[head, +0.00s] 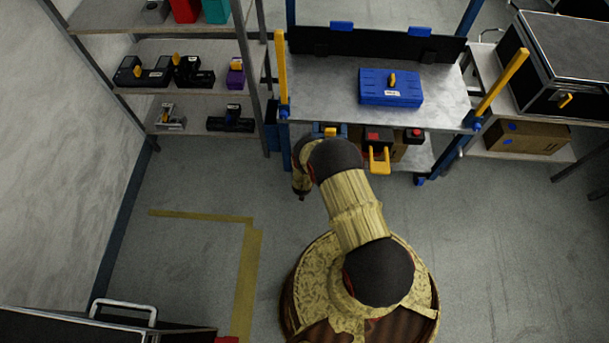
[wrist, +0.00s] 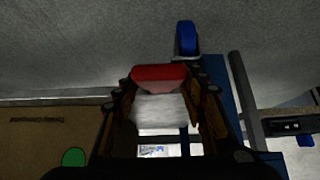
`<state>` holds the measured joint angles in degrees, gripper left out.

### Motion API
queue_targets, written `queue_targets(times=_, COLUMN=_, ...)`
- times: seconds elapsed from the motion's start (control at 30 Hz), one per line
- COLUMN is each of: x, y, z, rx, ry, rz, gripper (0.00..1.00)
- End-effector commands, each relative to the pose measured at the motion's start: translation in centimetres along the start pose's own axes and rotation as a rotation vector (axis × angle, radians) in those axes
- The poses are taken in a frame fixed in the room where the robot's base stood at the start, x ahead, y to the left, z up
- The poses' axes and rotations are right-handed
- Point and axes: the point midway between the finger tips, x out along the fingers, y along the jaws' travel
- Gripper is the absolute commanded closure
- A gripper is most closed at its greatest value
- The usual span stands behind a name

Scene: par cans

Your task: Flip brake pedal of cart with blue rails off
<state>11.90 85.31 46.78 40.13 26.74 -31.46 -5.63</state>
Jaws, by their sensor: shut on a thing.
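The cart with blue rails (head: 310,98) stands at the back in the head view, with a grey top, yellow upright bars and a blue case on it. My arm reaches to its lower front left, and my gripper (head: 301,194) points down there; its fingertips are hard to see. In the wrist view my gripper (wrist: 165,72) has its fingers on both sides of a red piece with a pale block below it. This looks like the brake pedal (wrist: 160,77), shut between the fingers. Whether the pedal is up or down cannot be told.
A blue wheel-like part (wrist: 187,40) and a blue post are close by in the wrist view. A cardboard box (wrist: 50,135) is at left there. In the head view, shelves (head: 210,55) stand left, another cart with a black case (head: 570,50) right.

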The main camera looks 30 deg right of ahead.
Motion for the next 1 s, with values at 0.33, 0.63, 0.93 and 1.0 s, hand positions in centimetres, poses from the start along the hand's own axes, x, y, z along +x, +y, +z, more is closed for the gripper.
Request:
queue_targets(times=0.33, x=0.0, y=0.0, z=-0.1, rx=0.001, ry=0.001, rz=0.0, gripper=0.4)
queue_targets(times=0.63, x=0.0, y=0.0, z=0.0, rx=0.0, ry=0.001, rz=0.0, gripper=0.39)
queue_targets(times=0.93, x=-2.1, y=-0.1, z=-0.2, rx=0.0, ry=0.002, rz=0.0, gripper=0.39)
queue_targets(times=1.0, x=-3.0, y=0.0, z=-0.1, rx=0.0, ry=0.001, rz=0.0, gripper=0.39)
